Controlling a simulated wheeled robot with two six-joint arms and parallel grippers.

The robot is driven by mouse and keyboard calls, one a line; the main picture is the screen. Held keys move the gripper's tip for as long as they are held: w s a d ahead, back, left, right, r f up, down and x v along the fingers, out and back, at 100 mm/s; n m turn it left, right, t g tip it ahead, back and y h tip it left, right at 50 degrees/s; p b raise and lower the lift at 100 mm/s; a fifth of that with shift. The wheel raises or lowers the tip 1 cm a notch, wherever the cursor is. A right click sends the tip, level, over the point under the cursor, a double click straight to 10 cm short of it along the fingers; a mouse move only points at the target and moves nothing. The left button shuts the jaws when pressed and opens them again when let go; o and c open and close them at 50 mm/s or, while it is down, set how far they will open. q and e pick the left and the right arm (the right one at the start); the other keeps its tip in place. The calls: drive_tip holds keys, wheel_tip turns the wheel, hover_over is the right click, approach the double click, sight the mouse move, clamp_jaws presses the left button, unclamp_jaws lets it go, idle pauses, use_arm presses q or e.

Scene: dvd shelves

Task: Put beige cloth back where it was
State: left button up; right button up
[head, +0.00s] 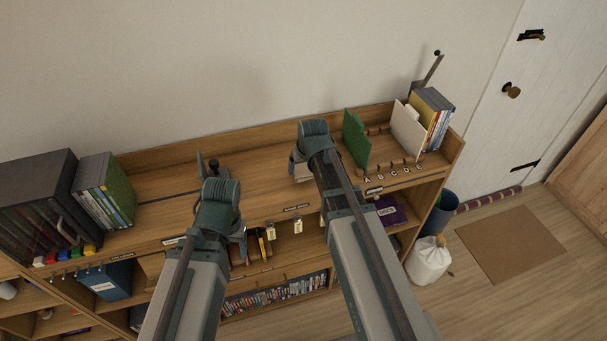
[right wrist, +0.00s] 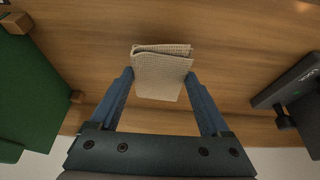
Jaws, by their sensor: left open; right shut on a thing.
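The beige cloth (right wrist: 162,76) is a small folded piece with a woven texture. In the right wrist view it sits between the fingers of my right gripper (right wrist: 160,86), which is shut on it, over the wooden shelf top (right wrist: 225,35). In the head view the cloth (head: 301,172) shows just below my right gripper (head: 306,160), left of the green divider (head: 357,138). I cannot tell if the cloth touches the wood. My left gripper (head: 208,172) is open over the shelf top to the left; its fingers are partly hidden.
A white divider (head: 407,128) and upright cases (head: 434,110) stand at the right end. A dark rack (head: 42,205) and more cases (head: 104,190) stand at the left. The wood between my grippers is clear.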

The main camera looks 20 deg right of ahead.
sight(305, 171)
wheel_tip(305, 171, down, 4)
drive_tip(key=b, duration=0.3)
drive_tip(key=shift+w+d+b, duration=0.1)
drive_tip(key=shift+w+b, duration=0.05)
drive_tip(key=shift+b, duration=0.2)
drive_tip(key=shift+r, duration=0.15)
drive_tip(key=o, duration=1)
